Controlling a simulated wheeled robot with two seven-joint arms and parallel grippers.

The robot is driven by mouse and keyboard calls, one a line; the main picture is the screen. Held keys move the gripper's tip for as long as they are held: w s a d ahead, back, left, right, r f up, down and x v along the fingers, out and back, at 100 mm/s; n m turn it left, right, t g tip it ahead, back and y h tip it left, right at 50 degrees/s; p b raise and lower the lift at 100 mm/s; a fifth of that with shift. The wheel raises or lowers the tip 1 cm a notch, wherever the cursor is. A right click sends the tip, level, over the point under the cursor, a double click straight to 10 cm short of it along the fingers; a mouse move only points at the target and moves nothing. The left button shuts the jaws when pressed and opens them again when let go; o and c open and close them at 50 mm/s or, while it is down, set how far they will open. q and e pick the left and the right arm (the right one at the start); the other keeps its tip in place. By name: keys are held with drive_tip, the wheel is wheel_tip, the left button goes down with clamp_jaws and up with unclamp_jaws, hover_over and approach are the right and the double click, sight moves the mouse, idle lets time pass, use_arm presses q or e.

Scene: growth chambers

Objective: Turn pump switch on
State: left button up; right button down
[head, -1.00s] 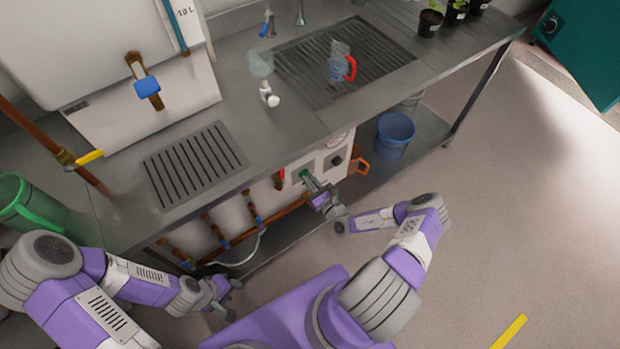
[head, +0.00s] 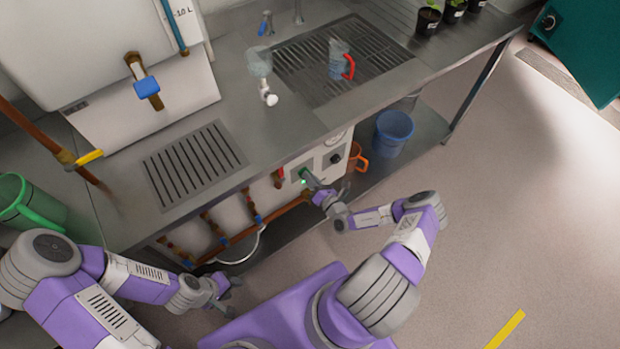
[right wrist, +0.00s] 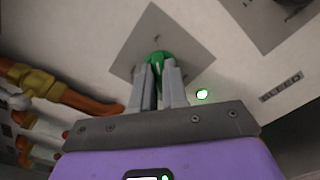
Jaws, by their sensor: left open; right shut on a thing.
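The pump switch is a green knob (right wrist: 155,58) on a grey square plate (right wrist: 185,38) on the white panel under the bench. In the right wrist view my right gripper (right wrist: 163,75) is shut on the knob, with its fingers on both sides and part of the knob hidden. In the head view my right gripper (head: 309,178) reaches the panel and mostly covers the knob. A small green lamp (right wrist: 202,94) beside the plate is lit; it also shows in the head view (head: 303,182). My left gripper (head: 230,292) is open and empty, low in front of the bench.
A second plate with a dark knob (head: 335,158) is right of the switch. Copper pipes (head: 228,226) run left of it, below the steel bench (head: 290,135). An orange jug (head: 357,157) and a blue bucket (head: 394,130) stand on the lower shelf. Floor at right is clear.

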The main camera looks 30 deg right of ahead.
drive_tip(key=shift+m, duration=0.4)
drive_tip(key=c, duration=1.1)
unclamp_jaws()
drive_tip(key=shift+c, duration=0.2)
drive_tip(key=shift+s, duration=0.1)
drive_tip(key=s+p, duration=0.1)
drive_tip(key=s, duration=0.6)
drive_tip(key=shift+s+d, duration=0.2)
drive_tip(key=shift+d, duration=0.1)
drive_tip(key=shift+a, duration=0.1)
